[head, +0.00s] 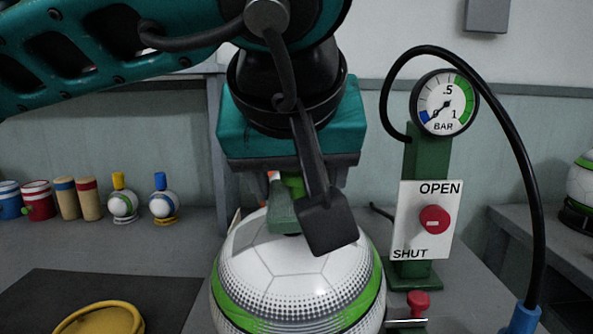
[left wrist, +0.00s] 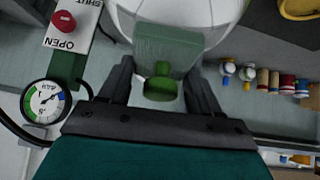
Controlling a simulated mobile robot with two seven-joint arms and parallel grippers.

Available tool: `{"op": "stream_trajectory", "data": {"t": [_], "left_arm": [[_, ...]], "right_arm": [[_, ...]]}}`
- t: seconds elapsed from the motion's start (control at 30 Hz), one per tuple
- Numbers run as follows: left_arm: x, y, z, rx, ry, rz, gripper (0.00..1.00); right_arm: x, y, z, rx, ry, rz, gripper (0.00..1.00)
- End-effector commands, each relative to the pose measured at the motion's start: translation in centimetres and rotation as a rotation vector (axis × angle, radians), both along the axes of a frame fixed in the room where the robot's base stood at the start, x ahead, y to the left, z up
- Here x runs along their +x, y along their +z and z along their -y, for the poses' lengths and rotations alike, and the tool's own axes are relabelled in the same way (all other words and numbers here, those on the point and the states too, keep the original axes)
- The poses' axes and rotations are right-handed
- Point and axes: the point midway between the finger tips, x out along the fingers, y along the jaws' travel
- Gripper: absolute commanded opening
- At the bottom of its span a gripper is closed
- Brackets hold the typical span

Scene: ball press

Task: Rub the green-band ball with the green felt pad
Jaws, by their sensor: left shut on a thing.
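The white green-band ball (head: 262,265) stands in the lower middle of the head view, its green band low around its side. It also shows at the top of the left wrist view (left wrist: 130,14). My left gripper (head: 310,205) is over the ball's top and shut on the green felt pad (head: 281,212). In the left wrist view the pad (left wrist: 168,44) lies against the ball in the picture, with its round green handle between the fingers (left wrist: 160,78). I cannot tell whether pad and ball touch. My right gripper is out of view.
A gauge (head: 444,102) on a green post stands right of the ball, with an OPEN/SHUT plate (head: 423,220), red knob and black hose curving down. Small pots and balls line the back left.

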Motion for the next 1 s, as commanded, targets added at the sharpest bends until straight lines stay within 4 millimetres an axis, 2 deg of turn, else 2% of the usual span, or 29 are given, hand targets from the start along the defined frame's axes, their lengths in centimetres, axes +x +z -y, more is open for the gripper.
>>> {"op": "stream_trajectory", "data": {"t": [0.4, 1.0], "left_arm": [[0.07, -0.14, 0.0, -0.001, 0.001, 0.0, 0.39], [0.23, -0.92, 0.03, 0.0, 0.0, 0.0, 0.39]], "right_arm": [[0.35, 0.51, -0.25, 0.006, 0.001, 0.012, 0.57], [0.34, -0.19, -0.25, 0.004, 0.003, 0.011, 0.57]]}}
